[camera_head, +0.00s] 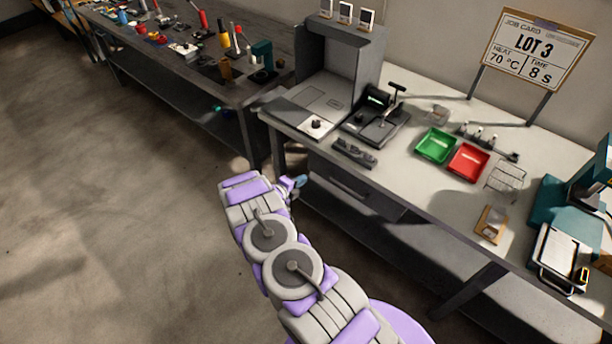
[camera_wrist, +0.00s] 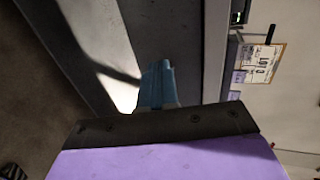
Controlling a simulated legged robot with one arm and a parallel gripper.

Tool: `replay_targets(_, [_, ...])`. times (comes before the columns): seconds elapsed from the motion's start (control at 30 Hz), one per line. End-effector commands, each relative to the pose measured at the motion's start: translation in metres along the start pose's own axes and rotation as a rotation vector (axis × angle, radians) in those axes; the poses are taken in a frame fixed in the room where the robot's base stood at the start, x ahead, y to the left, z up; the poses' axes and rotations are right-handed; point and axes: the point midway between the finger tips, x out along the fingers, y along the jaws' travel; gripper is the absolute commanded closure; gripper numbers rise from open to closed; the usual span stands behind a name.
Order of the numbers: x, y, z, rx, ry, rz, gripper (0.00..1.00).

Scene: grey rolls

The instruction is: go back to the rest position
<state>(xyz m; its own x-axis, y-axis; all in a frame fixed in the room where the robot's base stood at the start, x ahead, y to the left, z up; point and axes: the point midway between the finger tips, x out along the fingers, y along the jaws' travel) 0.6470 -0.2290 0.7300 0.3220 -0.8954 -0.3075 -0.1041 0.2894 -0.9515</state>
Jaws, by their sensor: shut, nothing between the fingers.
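My arm, in purple and grey, reaches up from the bottom of the head view over the open floor. My gripper (camera_head: 298,181) is at its far end, in front of the workbench's drawer side and below the bench top. In the wrist view the blue fingers of my gripper (camera_wrist: 156,86) are together with nothing between them. The job card (camera_head: 531,50) reads LOT 3, 70 °C, 8 s, and stands at the back of the bench. It also shows sideways in the wrist view (camera_wrist: 263,64).
The workbench (camera_head: 415,185) runs along the right, with a green tray (camera_head: 435,146), a red tray (camera_head: 468,162), a wire rack (camera_head: 506,179) and a teal press (camera_head: 570,205). A darker bench (camera_head: 160,62) with many tools stands at the upper left. The floor (camera_head: 110,200) at left is clear.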

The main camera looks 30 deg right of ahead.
Motion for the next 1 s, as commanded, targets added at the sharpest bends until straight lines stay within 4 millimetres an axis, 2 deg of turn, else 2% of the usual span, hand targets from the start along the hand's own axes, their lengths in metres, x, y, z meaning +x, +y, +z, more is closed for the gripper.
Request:
replay_targets(0.03, [-0.009,0.000,0.002,-0.003,-0.005,-0.001,1.00])
replay_targets(0.17, [-0.022,0.001,0.004,-0.004,-0.005,-0.006,1.00])
replay_targets(0.4, [-0.019,0.000,0.004,-0.002,-0.008,0.003,1.00])
replay_targets(0.47, [-0.018,-0.003,0.009,-0.004,-0.022,0.018,1.00])
replay_targets(0.57, [-0.025,-0.011,0.028,-0.021,-0.078,0.072,1.00])
replay_targets(0.67, [-0.045,-0.024,0.059,-0.061,-0.174,0.144,1.00])
replay_targets(0.8, [-0.085,-0.046,0.103,-0.144,-0.335,0.238,1.00])
replay_targets(1.0, [-0.152,-0.082,0.146,-0.289,-0.581,0.342,1.00])
